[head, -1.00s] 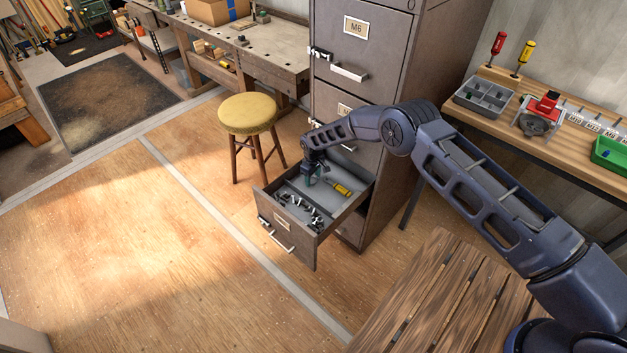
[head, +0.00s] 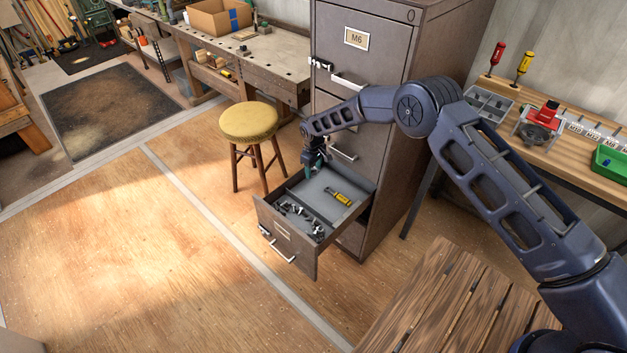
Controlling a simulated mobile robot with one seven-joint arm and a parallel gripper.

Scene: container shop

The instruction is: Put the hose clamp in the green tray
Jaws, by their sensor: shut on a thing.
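My gripper (head: 316,170) points down just above the back left part of an open drawer (head: 283,249) of the grey filing cabinet. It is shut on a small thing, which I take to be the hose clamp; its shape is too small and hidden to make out. Teal shows at the fingertips. The green tray (head: 603,172) stands on the wooden bench at the right edge of the view, partly cut off, with a small blue item in it.
The drawer also holds a yellow-handled tool (head: 341,198) and several small metal parts (head: 297,212). A grey divided tray (head: 489,104), a red-topped device (head: 541,122) and two screwdrivers are on the bench (head: 545,155). A yellow stool (head: 249,122) stands left of the cabinet (head: 405,150). A slatted wooden top (head: 450,300) is in front.

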